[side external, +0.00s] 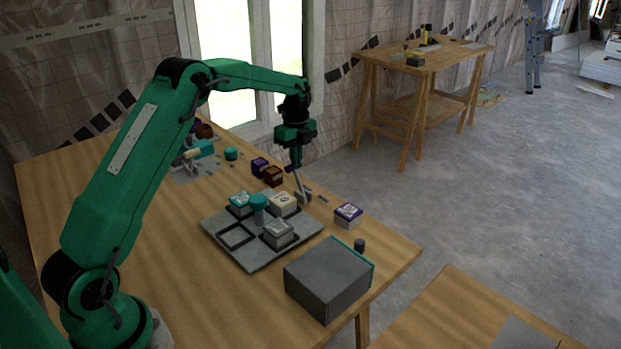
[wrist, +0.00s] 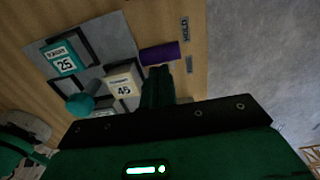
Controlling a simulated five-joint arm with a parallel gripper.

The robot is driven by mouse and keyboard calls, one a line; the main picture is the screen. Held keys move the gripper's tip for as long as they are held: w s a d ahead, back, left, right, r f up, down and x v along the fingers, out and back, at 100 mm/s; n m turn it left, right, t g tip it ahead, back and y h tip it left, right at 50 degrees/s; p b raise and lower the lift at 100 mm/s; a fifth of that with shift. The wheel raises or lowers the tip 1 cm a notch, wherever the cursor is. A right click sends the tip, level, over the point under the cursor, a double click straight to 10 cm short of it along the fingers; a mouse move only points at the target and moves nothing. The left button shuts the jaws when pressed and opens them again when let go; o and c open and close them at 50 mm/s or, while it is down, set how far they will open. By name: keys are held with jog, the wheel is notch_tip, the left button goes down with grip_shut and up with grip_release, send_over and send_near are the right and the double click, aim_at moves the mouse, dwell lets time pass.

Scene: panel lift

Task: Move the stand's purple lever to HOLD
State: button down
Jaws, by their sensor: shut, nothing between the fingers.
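The purple lever (wrist: 160,52) shows its handle in the wrist view, just ahead of my fingertips and left of two small plates. One plate reads HOLD (wrist: 186,28); the other plate (wrist: 189,65) is unreadable. In the side view the lever (side external: 289,168) is a small purple tip at my fingers, with a grey part below it. My gripper (side external: 296,164) points down there, shut and empty; its fingers also show in the wrist view (wrist: 158,72). I cannot tell whether they touch the lever.
White-topped and teal-topped blocks (side external: 278,234) and a teal knob (side external: 258,203) are on the plate. Purple and brown blocks (side external: 273,176) stand behind; a purple-topped block (side external: 348,214) is to the right. A grey box (side external: 328,282) stands in front. Bare wood lies left.

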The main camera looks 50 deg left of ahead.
jog(key=shift+a+f, duration=0.25)
jog(key=shift+a, duration=0.4)
jog(key=shift+a+f, duration=0.2)
jog(key=shift+a, duration=0.45)
jog(key=shift+d+r, duration=0.1)
jog(key=d+r, duration=0.3)
jog(key=d, duration=0.2)
jog(key=a+r, duration=0.5)
jog(key=a, duration=0.3)
jog(key=shift+r, duration=0.1)
